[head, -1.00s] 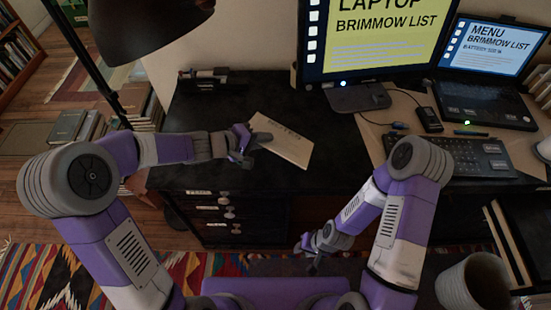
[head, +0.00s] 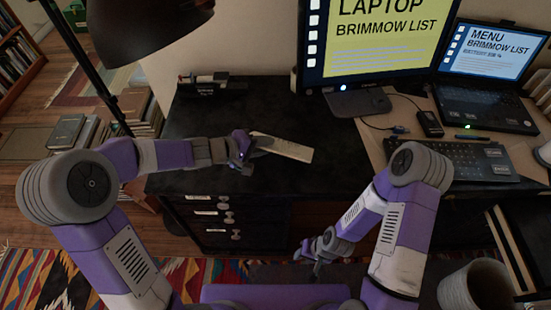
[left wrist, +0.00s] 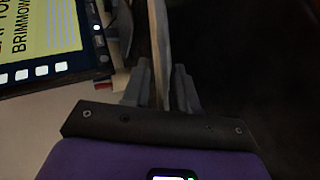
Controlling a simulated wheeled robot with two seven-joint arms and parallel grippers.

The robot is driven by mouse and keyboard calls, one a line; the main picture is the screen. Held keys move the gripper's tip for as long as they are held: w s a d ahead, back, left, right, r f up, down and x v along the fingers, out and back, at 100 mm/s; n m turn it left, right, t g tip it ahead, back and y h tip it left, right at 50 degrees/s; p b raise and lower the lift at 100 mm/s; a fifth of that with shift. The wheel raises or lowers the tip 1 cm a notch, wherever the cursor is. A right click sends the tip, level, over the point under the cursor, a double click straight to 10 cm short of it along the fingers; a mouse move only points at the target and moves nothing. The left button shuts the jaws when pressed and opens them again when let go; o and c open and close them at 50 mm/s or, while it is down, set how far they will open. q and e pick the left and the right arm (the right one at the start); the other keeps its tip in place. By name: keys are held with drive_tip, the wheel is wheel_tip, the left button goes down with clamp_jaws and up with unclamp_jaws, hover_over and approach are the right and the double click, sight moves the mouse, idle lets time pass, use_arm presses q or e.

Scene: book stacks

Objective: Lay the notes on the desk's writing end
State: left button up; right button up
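The notes (head: 286,148) are a thin cream sheet or pad, seen at a slant over the black desk's left part in the head view. My left gripper (head: 252,146) is shut on their left end. In the left wrist view the notes (left wrist: 160,45) show edge-on as a pale strip between the two fingers (left wrist: 161,88). The exact gap between notes and desk top cannot be told. My right gripper (head: 309,260) is empty and its fingers look apart, low in front of the desk. The black desk (head: 215,115) has bare surface left of the monitor.
A monitor (head: 375,40), a laptop (head: 488,75) and a keyboard (head: 470,160) fill the desk's right part. A pen holder (head: 203,83) stands at the back left. A lamp shade (head: 145,25) hangs at upper left.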

use_arm(q)
drive_tip(key=p+v, duration=0.2)
drive_tip(key=v, duration=0.6)
wheel_tip(320, 180, up, 7)
drive_tip(key=s+a+p, duration=0.1)
drive_tip(key=a+p, duration=0.1)
drive_tip(key=p, duration=0.3)
drive_tip(key=shift+s+r+p, duration=0.2)
drive_tip(key=shift+s+p, duration=0.05)
drive_tip(key=shift+p, duration=0.1)
